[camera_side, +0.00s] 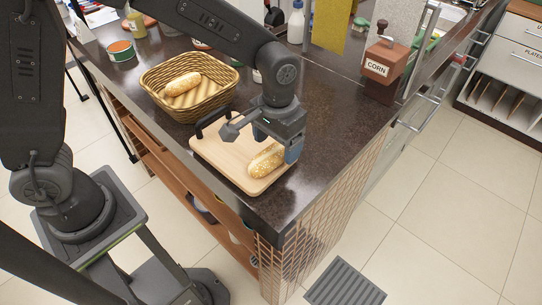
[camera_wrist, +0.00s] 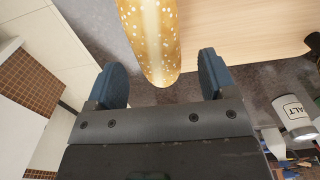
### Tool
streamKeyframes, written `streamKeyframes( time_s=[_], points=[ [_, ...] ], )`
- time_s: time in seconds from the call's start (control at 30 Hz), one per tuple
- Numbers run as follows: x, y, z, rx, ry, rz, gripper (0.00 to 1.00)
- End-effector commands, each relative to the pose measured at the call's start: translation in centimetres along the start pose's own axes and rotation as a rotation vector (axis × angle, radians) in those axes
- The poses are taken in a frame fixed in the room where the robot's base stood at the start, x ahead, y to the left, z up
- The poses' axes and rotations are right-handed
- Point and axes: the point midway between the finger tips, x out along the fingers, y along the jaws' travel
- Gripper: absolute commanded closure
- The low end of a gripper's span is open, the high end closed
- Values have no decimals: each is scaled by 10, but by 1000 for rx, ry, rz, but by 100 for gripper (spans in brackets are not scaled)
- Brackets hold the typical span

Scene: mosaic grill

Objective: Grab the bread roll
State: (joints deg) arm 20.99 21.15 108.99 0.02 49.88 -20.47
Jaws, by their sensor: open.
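A seeded, golden bread roll (camera_side: 266,161) lies on a light wooden cutting board (camera_side: 213,151) near the counter's front corner in the side view. My gripper (camera_side: 278,146) is over the roll's right part, with one finger beside it. In the wrist view the roll (camera_wrist: 152,40) comes down from the top edge between the two blue fingertips of my open gripper (camera_wrist: 163,75), with gaps on both sides. Its far end is cut off by the frame. A second roll (camera_side: 182,84) lies in a wicker basket (camera_side: 206,98) behind the board.
A white container marked SALT (camera_wrist: 292,112) shows at the right in the wrist view. Bare counter (camera_side: 325,130) lies right of my gripper.

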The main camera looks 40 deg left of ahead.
Motion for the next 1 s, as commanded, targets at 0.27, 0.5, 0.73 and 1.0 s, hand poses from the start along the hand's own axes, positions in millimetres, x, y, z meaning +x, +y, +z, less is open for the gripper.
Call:
streamKeyframes(
  time_s=[0.27, 0.5, 0.73, 1.0],
  points=[
    [25, 1, 0, 1, 0, 1, 23],
    [25, 1, 0, 1, 0, 1, 28],
    [24, 1, 0, 1, 0, 1, 50],
    [24, 1, 0, 1, 0, 1, 75]
  ],
)
